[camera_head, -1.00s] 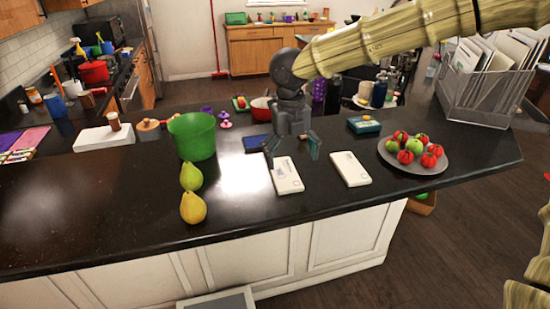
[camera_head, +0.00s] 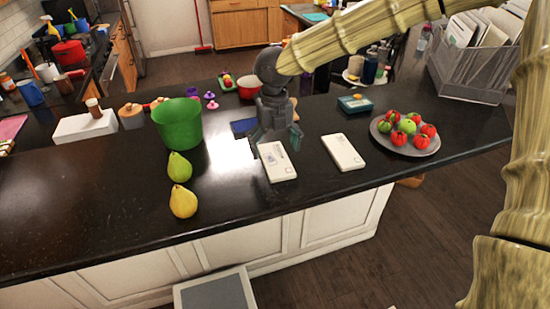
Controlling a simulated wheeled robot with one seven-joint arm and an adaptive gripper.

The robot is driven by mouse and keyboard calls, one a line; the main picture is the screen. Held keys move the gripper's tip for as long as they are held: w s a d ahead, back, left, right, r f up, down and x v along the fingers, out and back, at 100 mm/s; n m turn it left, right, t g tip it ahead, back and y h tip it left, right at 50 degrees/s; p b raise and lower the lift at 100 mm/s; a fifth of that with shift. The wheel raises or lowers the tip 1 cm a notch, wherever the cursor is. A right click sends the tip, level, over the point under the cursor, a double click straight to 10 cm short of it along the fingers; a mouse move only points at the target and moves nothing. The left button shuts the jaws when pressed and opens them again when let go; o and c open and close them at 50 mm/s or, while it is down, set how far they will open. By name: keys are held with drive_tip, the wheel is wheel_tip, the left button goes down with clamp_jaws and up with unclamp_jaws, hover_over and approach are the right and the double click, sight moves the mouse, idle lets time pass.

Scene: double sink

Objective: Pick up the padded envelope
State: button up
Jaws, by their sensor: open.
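Two white, flat, envelope-like packets lie on the dark counter. I cannot tell for certain which is the padded envelope. The left packet (camera_head: 279,168) has small printed marks and lies just below my gripper in the picture. The right packet (camera_head: 343,153) lies a little to the right, apart from it. My gripper (camera_head: 275,147) points down with its fingers spread, at the far end of the left packet. It holds nothing, and I cannot tell whether the fingers touch the packet. The gripper hides part of the packet's far edge.
A green pot (camera_head: 180,125), a green pear (camera_head: 179,167) and a yellow pear (camera_head: 183,202) stand left. A plate (camera_head: 407,148) of red and green fruit is right. A dark blue item (camera_head: 243,127) and a teal box (camera_head: 355,104) lie behind. The counter's near left is clear.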

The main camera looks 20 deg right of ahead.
sight(276, 158)
drive_tip(key=shift+w+d+f+p, duration=0.1)
drive_tip(key=shift+f+p, duration=0.2)
drive_tip(key=shift+f, duration=0.6)
drive_tip(key=shift+w+d+f+p, duration=0.1)
drive_tip(key=shift+f+p, duration=0.2)
drive_tip(key=shift+f, duration=0.6)
drive_tip(key=shift+s+r, duration=0.1)
drive_tip(key=shift+s, duration=0.1)
drive_tip(key=shift+w, duration=0.15)
drive_tip(key=c, duration=1)
drive_tip(key=shift+c, duration=0.7)
drive_tip(key=shift+r, duration=0.1)
